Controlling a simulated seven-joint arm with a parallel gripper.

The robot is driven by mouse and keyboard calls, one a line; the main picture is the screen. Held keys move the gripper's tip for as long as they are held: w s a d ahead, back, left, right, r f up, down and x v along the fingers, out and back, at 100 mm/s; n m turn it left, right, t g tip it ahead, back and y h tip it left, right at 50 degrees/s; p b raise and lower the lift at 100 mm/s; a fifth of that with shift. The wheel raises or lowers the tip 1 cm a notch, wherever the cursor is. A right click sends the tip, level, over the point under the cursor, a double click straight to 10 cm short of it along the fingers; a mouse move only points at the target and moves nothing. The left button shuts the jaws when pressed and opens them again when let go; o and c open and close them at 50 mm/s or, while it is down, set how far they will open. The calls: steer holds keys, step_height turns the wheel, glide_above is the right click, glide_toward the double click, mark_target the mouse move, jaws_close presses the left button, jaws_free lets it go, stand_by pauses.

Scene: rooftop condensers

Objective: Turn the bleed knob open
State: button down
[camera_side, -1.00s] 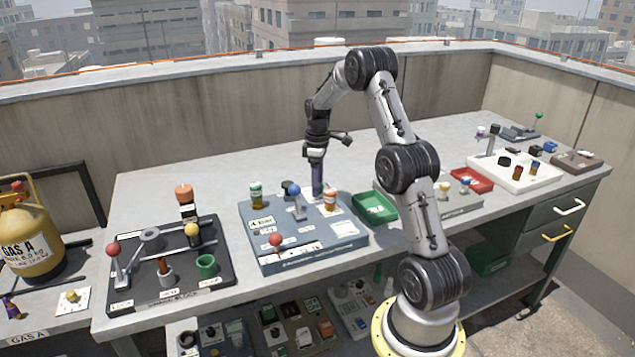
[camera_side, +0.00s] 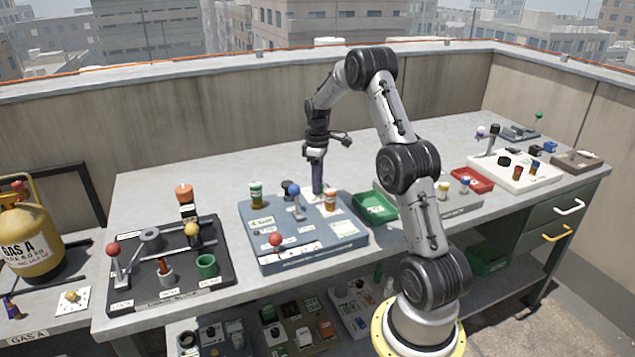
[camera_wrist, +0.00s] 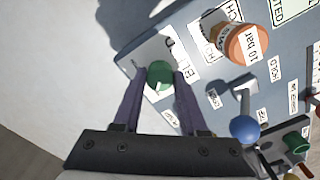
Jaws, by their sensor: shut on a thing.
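A green round knob (camera_wrist: 159,73) with a pale pointer mark sits at a corner of the blue-grey panel (camera_wrist: 153,50) in the wrist view. In the side view my gripper (camera_side: 317,192) points straight down at the back right part of the panel (camera_side: 310,262), and the knob is hidden there.
An orange-topped "10 bar" fitting (camera_wrist: 247,44) and a blue-ball lever (camera_wrist: 244,128) stand close by. A green-capped fitting (camera_side: 256,194) and a red-ball lever (camera_side: 275,240) are also on the panel. A green tray (camera_side: 374,209) lies to the right. Bare bench is behind.

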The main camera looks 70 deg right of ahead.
steer(key=m, duration=0.8)
steer(key=shift+m, duration=0.3)
steer(key=m, duration=0.4)
steer(key=shift+r, duration=0.1)
steer(key=shift+m, duration=2.1)
steer(key=shift+c, duration=2.2)
jaws_free()
